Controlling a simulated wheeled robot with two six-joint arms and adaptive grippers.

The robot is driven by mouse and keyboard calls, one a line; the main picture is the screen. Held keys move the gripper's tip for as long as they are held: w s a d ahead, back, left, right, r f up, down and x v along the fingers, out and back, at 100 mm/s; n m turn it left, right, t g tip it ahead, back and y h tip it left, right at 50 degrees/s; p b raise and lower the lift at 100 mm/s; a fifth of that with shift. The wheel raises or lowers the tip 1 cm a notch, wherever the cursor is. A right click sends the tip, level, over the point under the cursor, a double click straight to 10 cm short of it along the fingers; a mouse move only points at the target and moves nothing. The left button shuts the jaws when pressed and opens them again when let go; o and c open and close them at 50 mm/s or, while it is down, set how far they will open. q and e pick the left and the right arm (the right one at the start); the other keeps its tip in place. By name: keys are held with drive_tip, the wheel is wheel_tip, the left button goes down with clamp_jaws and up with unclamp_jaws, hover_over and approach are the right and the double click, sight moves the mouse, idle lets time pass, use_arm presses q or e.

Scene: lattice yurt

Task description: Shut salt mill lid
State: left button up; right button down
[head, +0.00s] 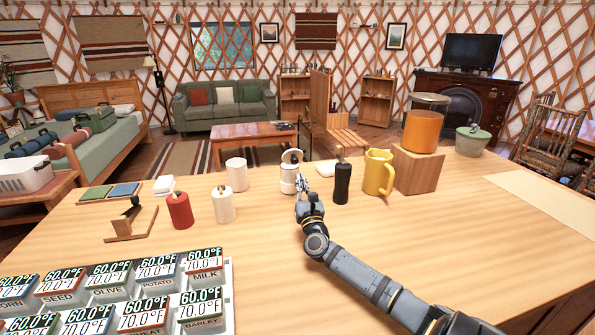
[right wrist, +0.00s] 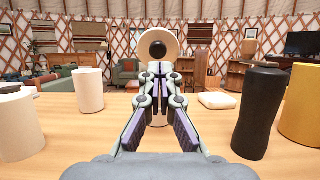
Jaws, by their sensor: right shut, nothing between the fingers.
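The salt mill appears to be the white cylinder (head: 287,184) near the middle of the table in the head view. Its pale round lid (head: 291,156) stands raised above the body, tipped open. In the right wrist view the lid (right wrist: 143,47) faces me with a dark round spot at its centre, just above my fingertips. My right gripper (head: 301,183) is shut and empty, close in front of the mill; it also shows in the right wrist view (right wrist: 160,70), where it hides most of the mill body. I cannot tell whether it touches. My left gripper is not in view.
A black mill (head: 342,186) and a yellow mug (head: 378,174) stand close on the right, beside a wooden block (head: 417,170). White cylinders (head: 236,174) (head: 223,206) and a red one (head: 179,211) stand on the left. The table's front right is clear apart from my arm.

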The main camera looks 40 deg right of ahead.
sight(296, 162)
drive_tip(key=x, duration=0.4)
drive_tip(key=shift+w+r, duration=0.1)
drive_tip(key=shift+w, duration=0.05)
drive_tip(key=shift+w+d+r, duration=0.1)
drive_tip(key=shift+w+d, duration=0.2)
drive_tip(key=shift+w, duration=0.15)
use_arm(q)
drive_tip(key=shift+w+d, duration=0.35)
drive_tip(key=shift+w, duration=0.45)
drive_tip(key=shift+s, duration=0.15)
